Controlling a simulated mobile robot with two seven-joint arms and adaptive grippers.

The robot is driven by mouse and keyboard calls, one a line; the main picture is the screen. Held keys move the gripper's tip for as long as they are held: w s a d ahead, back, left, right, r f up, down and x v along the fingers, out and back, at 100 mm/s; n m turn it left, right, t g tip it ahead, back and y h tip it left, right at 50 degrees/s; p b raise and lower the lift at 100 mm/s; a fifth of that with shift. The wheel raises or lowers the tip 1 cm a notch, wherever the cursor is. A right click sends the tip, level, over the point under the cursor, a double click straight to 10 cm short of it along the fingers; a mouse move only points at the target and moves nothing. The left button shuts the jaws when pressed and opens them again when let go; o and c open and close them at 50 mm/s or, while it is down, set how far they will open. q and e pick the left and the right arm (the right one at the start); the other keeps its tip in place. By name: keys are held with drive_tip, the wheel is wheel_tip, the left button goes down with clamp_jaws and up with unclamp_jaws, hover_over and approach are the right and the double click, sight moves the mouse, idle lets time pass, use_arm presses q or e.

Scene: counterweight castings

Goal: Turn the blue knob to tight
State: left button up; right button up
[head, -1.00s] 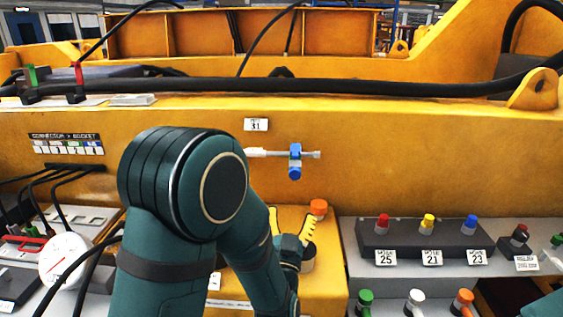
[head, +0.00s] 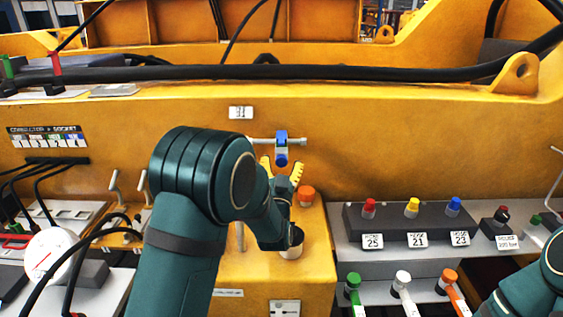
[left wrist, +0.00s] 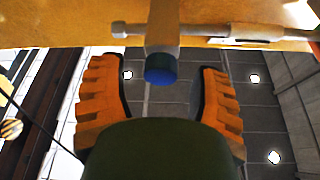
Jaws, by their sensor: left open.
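A blue knob (head: 281,159) sits on a small pipe fitting (head: 262,140) on the yellow wall; its round blue end also shows in the left wrist view (left wrist: 160,70). My left gripper (head: 282,169) has orange-yellow fingers and is just below and in front of the knob. In the left wrist view the left gripper (left wrist: 160,77) is open, with one finger on each side of the knob and visible gaps on both sides. Any mark for tight cannot be made out. My right gripper is out of view.
An orange knob (head: 306,195) stands close right of my left gripper. A dark box (head: 400,228) at the right bears red, yellow and blue knobs. A white gauge (head: 48,256), cables and levers are at the lower left. The wall around the fitting is clear.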

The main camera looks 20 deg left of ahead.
use_arm(q)
drive_tip(key=shift+w+a+r, duration=0.1)
drive_tip(key=shift+w+r, duration=0.15)
drive_tip(key=shift+w, duration=0.25)
clamp_jaws()
